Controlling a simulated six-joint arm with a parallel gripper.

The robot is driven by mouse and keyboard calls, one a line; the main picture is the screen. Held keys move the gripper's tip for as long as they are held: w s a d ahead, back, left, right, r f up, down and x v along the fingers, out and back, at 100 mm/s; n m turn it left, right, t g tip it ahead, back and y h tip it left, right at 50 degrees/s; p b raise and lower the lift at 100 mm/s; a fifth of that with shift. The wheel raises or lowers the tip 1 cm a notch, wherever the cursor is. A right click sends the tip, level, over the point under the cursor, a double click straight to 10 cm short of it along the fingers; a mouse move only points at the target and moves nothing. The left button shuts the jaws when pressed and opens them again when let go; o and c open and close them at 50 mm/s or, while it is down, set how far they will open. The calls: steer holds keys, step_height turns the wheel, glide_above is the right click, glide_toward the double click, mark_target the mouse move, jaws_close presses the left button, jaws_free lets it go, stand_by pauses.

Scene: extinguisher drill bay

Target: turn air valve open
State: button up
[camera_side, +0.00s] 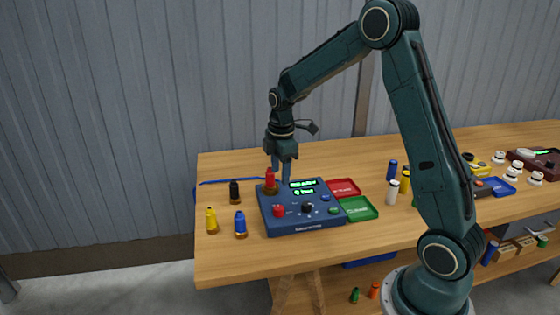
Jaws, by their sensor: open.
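A blue control box (318,225) stands on the wooden table, with a lit green display (302,186) on its top. Its face carries a red knob (278,211), a black knob (307,207) and small green and blue buttons. I cannot tell from this view which control is the air valve. A small red extinguisher-shaped piece (270,180) stands upright at the box's back left corner. My gripper (282,175) points down over that corner, open, right beside the red piece. I cannot tell whether the fingers touch it.
Black (234,190), yellow (211,219) and blue (239,221) pieces stand left of the box. Red (343,187) and green (359,208) trays lie to its right, with several upright pieces beyond. The table's front left is clear.

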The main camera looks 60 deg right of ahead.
mark_target(280, 207)
steer(key=f, duration=1.2)
steer(key=shift+w+d+f, duration=0.15)
steer(key=shift+w, duration=0.05)
steer(key=shift+c, duration=0.2)
steer(key=c, duration=0.9)
